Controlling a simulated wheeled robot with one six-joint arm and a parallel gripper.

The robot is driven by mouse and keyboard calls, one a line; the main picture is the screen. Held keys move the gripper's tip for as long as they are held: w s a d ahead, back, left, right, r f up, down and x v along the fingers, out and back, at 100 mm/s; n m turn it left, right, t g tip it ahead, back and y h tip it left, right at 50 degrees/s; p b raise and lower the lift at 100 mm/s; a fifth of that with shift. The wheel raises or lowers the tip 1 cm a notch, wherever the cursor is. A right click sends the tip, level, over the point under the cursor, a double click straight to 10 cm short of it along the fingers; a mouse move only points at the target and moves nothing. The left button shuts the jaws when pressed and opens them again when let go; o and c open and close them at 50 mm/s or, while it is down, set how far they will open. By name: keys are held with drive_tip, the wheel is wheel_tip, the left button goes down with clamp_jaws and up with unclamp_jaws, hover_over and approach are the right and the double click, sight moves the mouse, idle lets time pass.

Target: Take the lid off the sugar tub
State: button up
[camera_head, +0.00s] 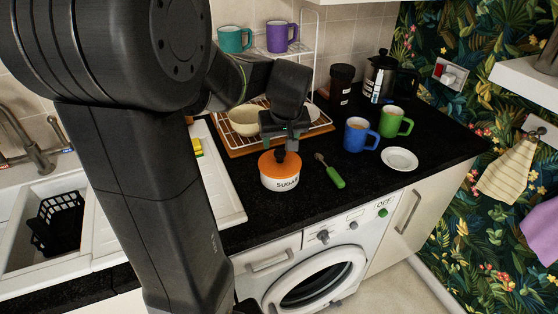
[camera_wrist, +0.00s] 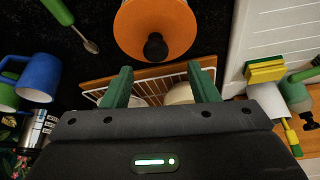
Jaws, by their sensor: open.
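The white sugar tub (camera_head: 280,183), marked SUGAR, stands upright on the black worktop near its front edge. Its orange lid (camera_head: 279,164) sits on top, with a dark round knob (camera_wrist: 155,46) at the centre. The lid (camera_wrist: 135,30) also shows at the top of the wrist view, partly cut off. The knob appears just beyond the fingertips, roughly in line with the gap; the exact distance is unclear.
A green-handled spoon (camera_head: 331,171) lies just right of the tub. A blue mug (camera_head: 357,136), a green mug (camera_head: 394,122) and a saucer (camera_head: 399,160) stand further right. A dish rack (camera_head: 247,140) with a bowl is behind. The sink drainer (camera_head: 222,192) is left.

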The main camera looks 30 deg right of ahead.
sight(280, 151)
drive_tip(key=shift+d+p+x, duration=0.15)
drive_tip(key=shift+p+x, duration=0.15)
drive_tip(key=shift+x, duration=1.5)
drive_tip(key=shift+d+p+x, duration=0.1)
drive_tip(key=shift+p+x, duration=0.15)
drive_tip(key=shift+x, duration=1.55)
drive_tip(key=shift+s, duration=0.15)
drive_tip(key=c, duration=1)
